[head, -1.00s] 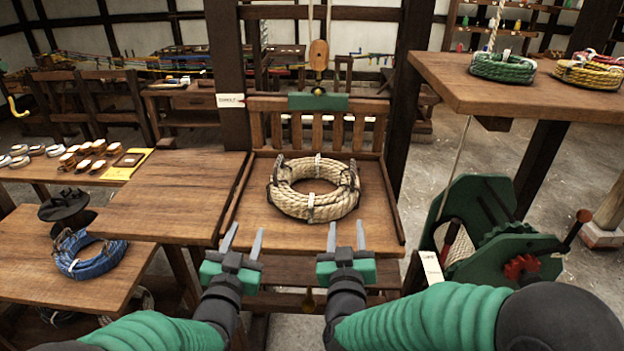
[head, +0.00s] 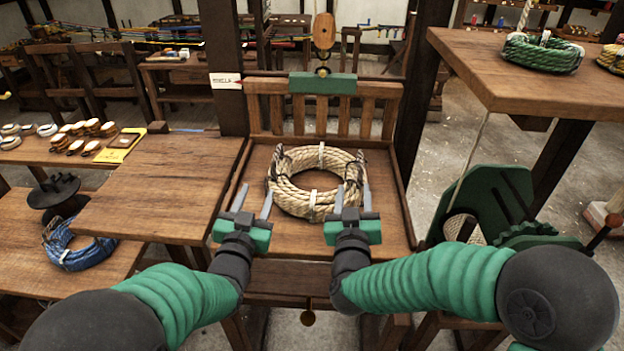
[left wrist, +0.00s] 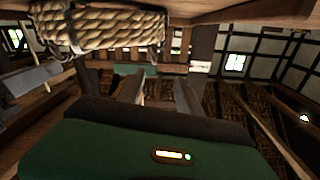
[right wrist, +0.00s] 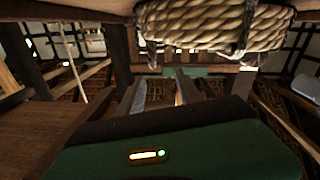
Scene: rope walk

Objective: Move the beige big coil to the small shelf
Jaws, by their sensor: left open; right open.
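The big beige coil (head: 290,194) lies flat in a slatted-back wooden tray (head: 262,160), tied with white and dark bands. It also shows at the top of the left wrist view (left wrist: 100,30) and the right wrist view (right wrist: 215,25). My left gripper (head: 252,201) is open and empty at the coil's front left, apart from it. My right gripper (head: 352,198) is open at its front right; its fingers overlap the coil's edge in the head view, and contact cannot be told. Which surface is the small shelf is unclear; a bare wooden board (head: 170,185) adjoins the tray on the left.
A higher table (head: 520,80) at right holds a green coil (head: 545,52) and a yellow one. A green winding machine (head: 490,205) stands below it. A blue coil (head: 75,248) lies on the lower left table. A pulley block (head: 324,32) hangs behind the tray.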

